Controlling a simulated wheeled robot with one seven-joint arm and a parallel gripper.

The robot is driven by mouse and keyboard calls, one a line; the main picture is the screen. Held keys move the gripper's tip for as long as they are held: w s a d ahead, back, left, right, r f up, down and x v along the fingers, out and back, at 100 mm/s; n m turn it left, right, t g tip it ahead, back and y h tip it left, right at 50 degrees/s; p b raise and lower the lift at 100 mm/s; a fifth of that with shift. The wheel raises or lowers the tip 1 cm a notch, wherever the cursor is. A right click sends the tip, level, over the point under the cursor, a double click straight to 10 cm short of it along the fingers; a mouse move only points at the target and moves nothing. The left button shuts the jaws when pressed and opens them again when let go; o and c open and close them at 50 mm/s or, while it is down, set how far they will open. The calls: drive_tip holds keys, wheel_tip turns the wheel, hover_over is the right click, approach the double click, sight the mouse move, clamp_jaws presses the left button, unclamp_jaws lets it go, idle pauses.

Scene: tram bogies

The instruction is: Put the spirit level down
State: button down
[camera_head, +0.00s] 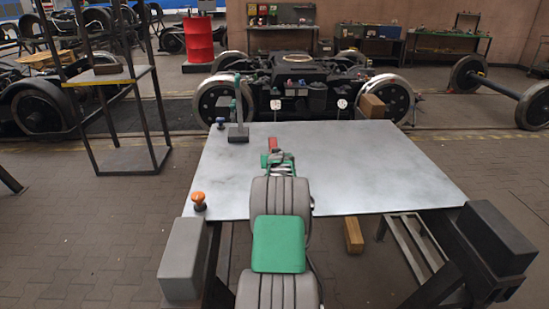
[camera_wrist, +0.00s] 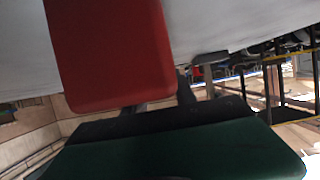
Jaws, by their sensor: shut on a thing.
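The red block-like thing held in my gripper (camera_head: 277,157) appears to be the spirit level (camera_head: 273,144). In the head view only a small red part shows beyond the gripper, above the middle of the grey metal table top (camera_head: 370,165). In the wrist view the red body (camera_wrist: 105,50) is large and close, with a flat side facing the camera. My gripper's dark fingers (camera_wrist: 163,100) are shut on it, partly hidden behind it. I cannot tell whether the level touches the table. My grey and green arm hides the table's near middle.
A stand with a dark base (camera_head: 238,133) and a small blue item (camera_head: 220,123) are at the table's far left. An orange-topped knob (camera_head: 198,199) is at the near left corner. A bogie (camera_head: 298,85) stands behind.

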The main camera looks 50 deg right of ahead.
drive_tip(key=shift+f, duration=0.15)
drive_tip(key=c, duration=1)
unclamp_jaws()
drive_tip(key=v, duration=1.2)
